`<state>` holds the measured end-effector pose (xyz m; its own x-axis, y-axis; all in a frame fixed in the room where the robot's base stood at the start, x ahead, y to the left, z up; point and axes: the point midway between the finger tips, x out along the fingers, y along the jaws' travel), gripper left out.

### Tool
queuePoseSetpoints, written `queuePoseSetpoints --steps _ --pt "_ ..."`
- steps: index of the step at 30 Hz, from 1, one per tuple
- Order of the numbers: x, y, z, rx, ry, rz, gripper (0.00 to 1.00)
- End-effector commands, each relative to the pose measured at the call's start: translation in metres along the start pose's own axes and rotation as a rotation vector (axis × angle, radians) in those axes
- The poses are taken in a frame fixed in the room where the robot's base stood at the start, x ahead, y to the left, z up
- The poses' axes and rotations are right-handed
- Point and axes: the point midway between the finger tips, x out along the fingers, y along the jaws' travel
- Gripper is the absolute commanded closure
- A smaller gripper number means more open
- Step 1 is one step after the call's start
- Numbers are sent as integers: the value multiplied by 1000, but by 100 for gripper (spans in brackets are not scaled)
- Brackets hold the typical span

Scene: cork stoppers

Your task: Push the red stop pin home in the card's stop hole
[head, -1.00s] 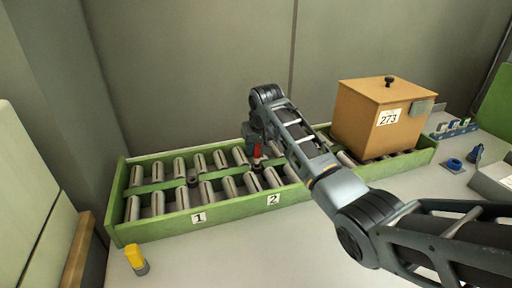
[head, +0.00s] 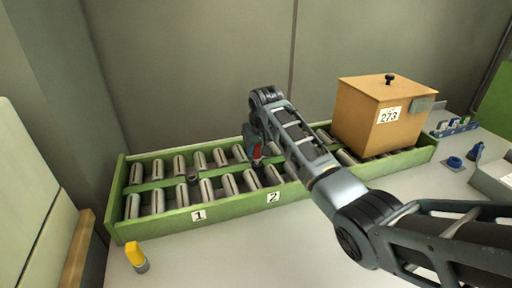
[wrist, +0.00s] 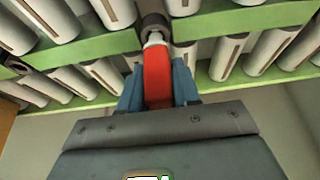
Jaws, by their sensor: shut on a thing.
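The red stop pin (wrist: 157,78) is upright or nearly so between the blue fingers of my gripper (wrist: 157,92), which is shut on it. Its pale tip meets a dark round collar (wrist: 154,21) set in the green middle rail; I cannot tell whether the tip is inside the hole. In the head view the red pin (head: 257,152) shows beside my gripper (head: 254,155), over the rail near label 2. My arm hides part of the rollers there.
A green-sided roller track (head: 160,232) runs across the table, with another dark collar (head: 192,176) near label 1. A brown box (head: 365,120) marked 273 stands on its right end. A yellow-topped pin (head: 135,256) stands in front on the table.

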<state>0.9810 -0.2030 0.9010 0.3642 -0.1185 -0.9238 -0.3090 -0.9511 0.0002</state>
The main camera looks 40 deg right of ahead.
Motion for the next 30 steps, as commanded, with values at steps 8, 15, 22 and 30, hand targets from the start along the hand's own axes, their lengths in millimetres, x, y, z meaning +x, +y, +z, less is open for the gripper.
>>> queuePoseSetpoints --steps 8,15,22,30 --pt "0 0 0 0 0 0 99" --pt "0 0 0 0 0 0 99" --pt "2 0 1 0 0 0 99" --pt "6 0 2 0 0 0 99"
